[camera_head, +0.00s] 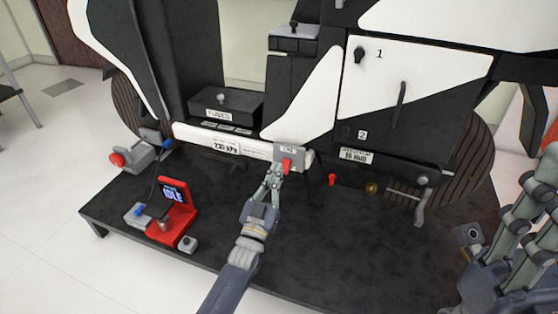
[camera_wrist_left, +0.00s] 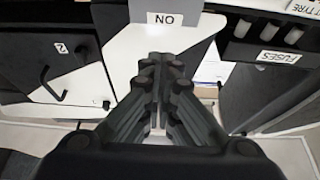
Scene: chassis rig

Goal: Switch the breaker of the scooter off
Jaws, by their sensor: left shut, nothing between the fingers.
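The breaker (camera_head: 289,153) is a small grey box with a red lever (camera_head: 286,164) on the scooter's (camera_head: 310,110) lower front. My left gripper (camera_head: 275,170) is shut and empty, its fingertips close beside the red lever in the head view; I cannot tell whether they touch it. In the left wrist view the shut fingers (camera_wrist_left: 163,62) point toward a grey plate (camera_wrist_left: 190,7) with a label reading ON, seen upside down. The red lever is hidden in that view. My right gripper (camera_head: 535,185) is partly in view at the right edge, away from the breaker.
A black fuses box (camera_head: 225,105) stands left of the breaker. A red stand with a screen reading IDLE (camera_head: 175,195) is on the dark platform (camera_head: 330,245), at the left. A small red part (camera_head: 332,180) and a brass knob (camera_head: 371,188) are right of the breaker. The platform's front middle is clear.

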